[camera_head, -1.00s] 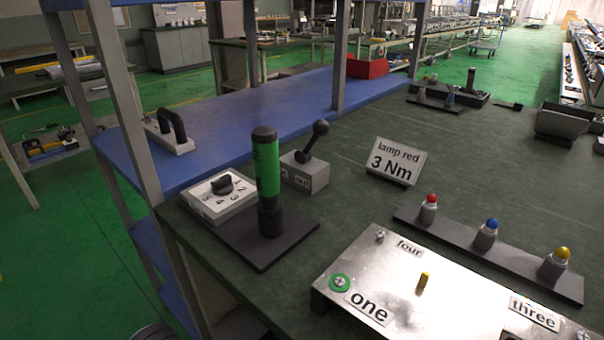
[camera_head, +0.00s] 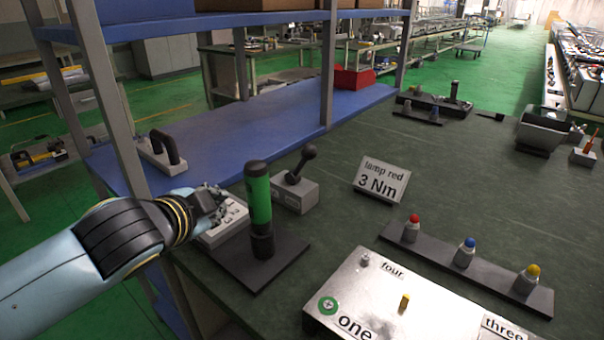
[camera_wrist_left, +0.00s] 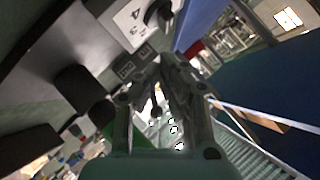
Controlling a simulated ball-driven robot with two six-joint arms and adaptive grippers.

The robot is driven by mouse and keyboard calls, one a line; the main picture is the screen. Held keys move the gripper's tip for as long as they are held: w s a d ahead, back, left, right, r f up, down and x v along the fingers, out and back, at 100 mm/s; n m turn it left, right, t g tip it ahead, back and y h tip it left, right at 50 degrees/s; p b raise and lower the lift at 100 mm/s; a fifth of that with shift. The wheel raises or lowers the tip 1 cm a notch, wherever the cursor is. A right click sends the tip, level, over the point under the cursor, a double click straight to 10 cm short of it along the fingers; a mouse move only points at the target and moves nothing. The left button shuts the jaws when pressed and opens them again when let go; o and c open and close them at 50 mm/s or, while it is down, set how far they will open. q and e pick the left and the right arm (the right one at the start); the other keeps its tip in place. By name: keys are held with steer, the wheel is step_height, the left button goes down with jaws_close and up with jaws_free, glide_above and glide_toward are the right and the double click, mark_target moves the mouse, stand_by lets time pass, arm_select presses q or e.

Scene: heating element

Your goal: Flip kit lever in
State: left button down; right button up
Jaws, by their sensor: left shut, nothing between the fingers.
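The kit lever is a black ball-headed lever (camera_head: 302,164) on a small grey box (camera_head: 295,194), on the bench behind the green-and-black tool. It leans up to the right in the head view. My left gripper (camera_head: 214,200) is left of the green tool, over the white numbered box (camera_head: 222,226), and apart from the lever. In the left wrist view, the fingers (camera_wrist_left: 166,62) are closed together with nothing between them. The numbered box (camera_wrist_left: 132,22) with its black knob is above them there. I cannot clearly make out the lever in that view. My right gripper is not in view.
The green-and-black tool (camera_head: 259,205) stands upright on a dark plate (camera_head: 235,266), close beside my left gripper. A blue shelf (camera_head: 240,122) with an upright post lies behind. A "lamp red 3 Nm" sign (camera_head: 381,182), a lamp rack (camera_head: 490,276) and a metal panel (camera_head: 375,300) are to the right.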

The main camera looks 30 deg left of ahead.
mark_target(303, 160)
arm_select(q)
steer(key=w+d+r+m+h, duration=0.1)
steer(key=w+m+h, duration=0.2)
steer(key=m, duration=0.9)
steer(key=w+d+r+m+h, duration=0.1)
steer(key=w+m+h, duration=0.3)
steer(key=m+h, duration=0.6)
steer(key=shift+w+d+r+m+t, duration=0.2)
steer(key=shift+w+r+m+t, duration=0.15)
steer(key=shift+m, duration=0.65)
steer(key=p+x, duration=0.1)
steer(key=x, duration=0.9)
